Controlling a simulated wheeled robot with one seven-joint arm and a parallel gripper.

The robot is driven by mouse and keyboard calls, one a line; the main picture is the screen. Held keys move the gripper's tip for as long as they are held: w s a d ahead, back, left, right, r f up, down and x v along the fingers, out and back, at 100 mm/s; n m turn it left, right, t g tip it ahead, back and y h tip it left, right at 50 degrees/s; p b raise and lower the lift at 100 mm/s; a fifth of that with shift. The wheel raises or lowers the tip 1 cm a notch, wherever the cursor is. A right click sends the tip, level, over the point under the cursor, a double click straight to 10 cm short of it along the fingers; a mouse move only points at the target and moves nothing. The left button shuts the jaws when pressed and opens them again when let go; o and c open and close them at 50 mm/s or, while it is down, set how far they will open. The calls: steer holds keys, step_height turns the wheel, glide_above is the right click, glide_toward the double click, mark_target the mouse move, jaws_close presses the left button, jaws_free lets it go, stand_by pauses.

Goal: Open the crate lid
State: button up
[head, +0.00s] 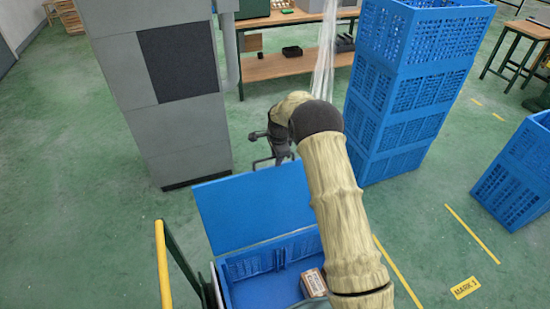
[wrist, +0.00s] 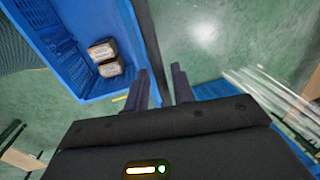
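The blue crate (head: 227,287) stands low in the middle of the head view. Its flat blue lid (head: 250,210) is raised and leans up from the crate's far side, so the inside shows. My gripper (head: 262,149) is just beyond the lid's upper edge, with its fingers spread. In the wrist view my gripper (wrist: 162,90) shows two dark fingers apart with nothing clearly held between them. The crate (wrist: 50,65) is at upper left there, with two small brown boxes (wrist: 106,58) inside. Whether a finger touches the lid cannot be told.
A tall stack of blue crates (head: 405,95) stands right of my arm, and another blue crate (head: 515,175) is at far right. A grey cabinet (head: 165,90) stands at left. A yellow rail (head: 163,265) is left of the crate. A wooden bench (head: 285,65) is behind.

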step_height(320, 180, up, 17)
steer(key=s+b, duration=0.2)
steer(key=s, duration=0.1)
steer(key=shift+d, duration=0.3)
steer(key=shift+d, duration=0.1)
steer(key=s+d+n, duration=0.3)
steer(key=s+n, duration=0.2)
steer(key=s, duration=0.6)
steer(key=s+d+f+n+p, duration=0.1)
steer(key=s+d+n, duration=0.2)
steer(key=s, duration=0.8)
steer(key=s+d+f+n, duration=0.1)
steer(key=s+d+n, duration=0.3)
steer(key=s, duration=0.7)
steer(key=n, duration=0.2)
steer(key=shift+f+n+t+h+p, duration=0.25)
steer(key=shift+n+t+h+p, duration=0.05)
steer(key=shift+w, duration=0.1)
steer(key=shift+a, duration=0.1)
